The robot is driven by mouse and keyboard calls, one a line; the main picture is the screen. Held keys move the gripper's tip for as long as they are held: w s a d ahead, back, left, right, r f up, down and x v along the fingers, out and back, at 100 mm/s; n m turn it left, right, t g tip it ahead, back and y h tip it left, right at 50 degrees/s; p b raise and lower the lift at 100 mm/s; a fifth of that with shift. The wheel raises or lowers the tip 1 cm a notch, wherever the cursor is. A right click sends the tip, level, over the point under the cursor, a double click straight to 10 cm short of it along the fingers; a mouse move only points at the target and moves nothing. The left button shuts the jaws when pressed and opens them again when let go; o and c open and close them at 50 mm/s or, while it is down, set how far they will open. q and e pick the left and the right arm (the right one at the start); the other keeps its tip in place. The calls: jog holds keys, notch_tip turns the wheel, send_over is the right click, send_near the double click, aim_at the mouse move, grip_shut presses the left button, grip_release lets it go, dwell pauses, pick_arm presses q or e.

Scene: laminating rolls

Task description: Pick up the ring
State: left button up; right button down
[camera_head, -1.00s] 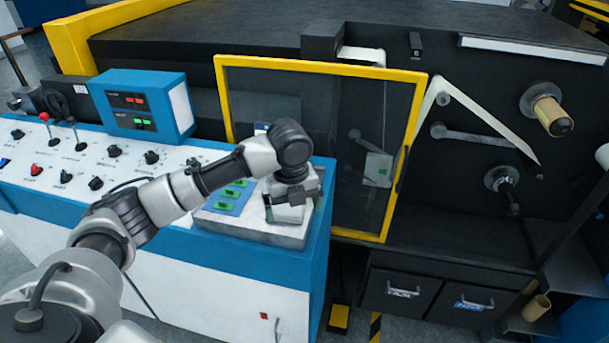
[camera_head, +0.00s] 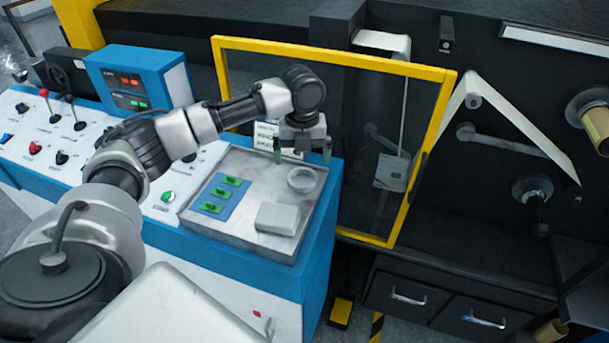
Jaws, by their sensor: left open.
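A pale ring (camera_head: 301,180) lies at the back right of the grey metal tray (camera_head: 240,235) on top of the blue and white console. My left gripper (camera_head: 302,152) is open, with its fingers pointing down. It appears just behind and above the ring in the picture, apart from it, and nothing shows between its fingers. My right gripper is not in view.
A pale block (camera_head: 277,218) sits on the tray in front of the ring. A blue plate with green pieces (camera_head: 222,196) lies to the left. The yellow-framed clear door (camera_head: 432,160) stands close behind and right of the gripper.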

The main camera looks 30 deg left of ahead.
aim_at(303, 182)
pick_arm(q)
jog(key=shift+s+f, duration=0.1)
jog(key=shift+f, duration=0.55)
notch_tip(303, 182, down, 5)
jog(key=shift+r+p, duration=0.2)
jog(key=shift+p, duration=0.65)
jog(key=shift+f, duration=0.35)
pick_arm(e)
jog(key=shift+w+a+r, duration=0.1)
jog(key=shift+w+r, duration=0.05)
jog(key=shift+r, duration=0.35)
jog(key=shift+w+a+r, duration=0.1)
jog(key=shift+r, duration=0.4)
pick_arm(q)
jog(key=shift+c, duration=0.3)
jog(key=c, duration=0.9)
jog(key=shift+r+b, duration=0.95)
jog(key=shift+r, duration=4.1)
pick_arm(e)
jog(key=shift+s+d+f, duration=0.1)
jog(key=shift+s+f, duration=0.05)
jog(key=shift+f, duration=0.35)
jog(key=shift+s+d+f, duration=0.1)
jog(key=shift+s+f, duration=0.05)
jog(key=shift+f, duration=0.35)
